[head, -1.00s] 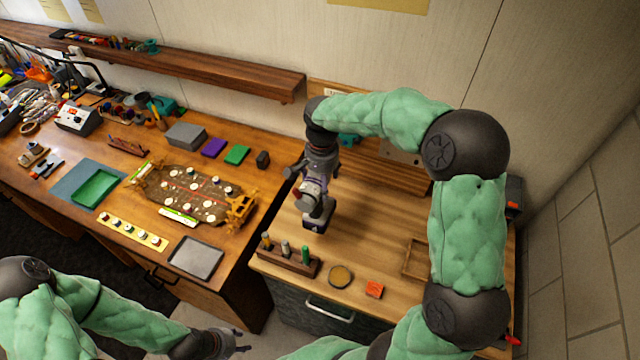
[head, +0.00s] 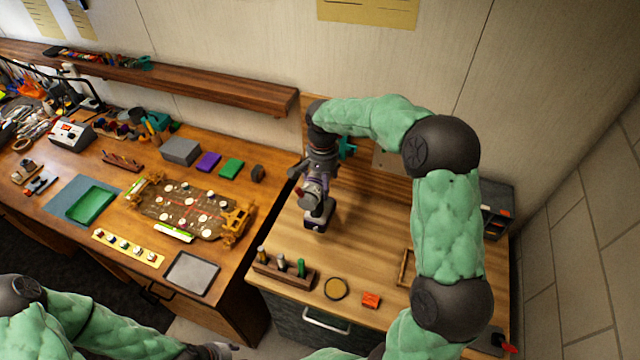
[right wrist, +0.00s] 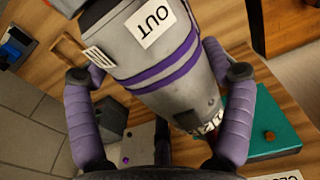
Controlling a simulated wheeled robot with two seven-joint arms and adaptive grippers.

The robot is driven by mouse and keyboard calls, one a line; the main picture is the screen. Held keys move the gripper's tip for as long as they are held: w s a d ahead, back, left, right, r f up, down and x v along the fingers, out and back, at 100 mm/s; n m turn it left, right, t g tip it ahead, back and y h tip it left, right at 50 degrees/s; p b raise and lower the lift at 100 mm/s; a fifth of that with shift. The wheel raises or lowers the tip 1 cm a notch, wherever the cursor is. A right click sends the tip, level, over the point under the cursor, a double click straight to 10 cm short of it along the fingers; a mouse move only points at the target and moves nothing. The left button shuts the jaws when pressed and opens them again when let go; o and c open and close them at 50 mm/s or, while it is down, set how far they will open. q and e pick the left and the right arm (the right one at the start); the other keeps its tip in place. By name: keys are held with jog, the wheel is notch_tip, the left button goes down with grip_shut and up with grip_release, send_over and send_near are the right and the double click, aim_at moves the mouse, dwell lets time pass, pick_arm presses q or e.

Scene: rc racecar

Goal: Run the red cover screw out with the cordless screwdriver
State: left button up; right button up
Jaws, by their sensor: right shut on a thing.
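The cordless screwdriver (right wrist: 165,70), grey with purple bands and an "OUT" label, is gripped between the purple-padded fingers of my right gripper (head: 318,172). In the head view its dark base (head: 320,214) shows above the right-hand bench, clear of the chassis. The car chassis (head: 165,208) lies on the left bench with several pale round screw spots. Which one is the red cover screw is too small to tell. My left gripper (head: 218,351) is low at the bottom edge, away from the bench; its fingers are unclear.
A yellow strip (head: 100,235) with several small pieces and a grey tray (head: 192,273) lie in front of the chassis. A gap separates the benches.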

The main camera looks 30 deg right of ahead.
jog(key=shift+w+d+r, duration=0.15)
jog(key=shift+w+d, duration=0.65)
jog(key=shift+d, duration=0.15)
jog(key=shift+w+d+p, duration=0.4)
jog(key=shift+w+d, duration=0.1)
dwell(2.4)
jog(key=shift+w+d+r, duration=0.1)
jog(key=shift+d+r, duration=0.1)
jog(key=shift+r, duration=0.05)
dwell(1.1)
jog(key=shift+a, duration=0.25)
jog(key=shift+s+a+f+b, duration=0.15)
jog(key=shift+s+a+b, duration=0.2)
jog(key=shift+s+a, duration=0.25)
jog(key=shift+s+a+b, duration=0.35)
jog(key=shift+s+a, duration=0.7)
jog(key=shift+a, duration=0.1)
jog(key=shift+f, duration=0.1)
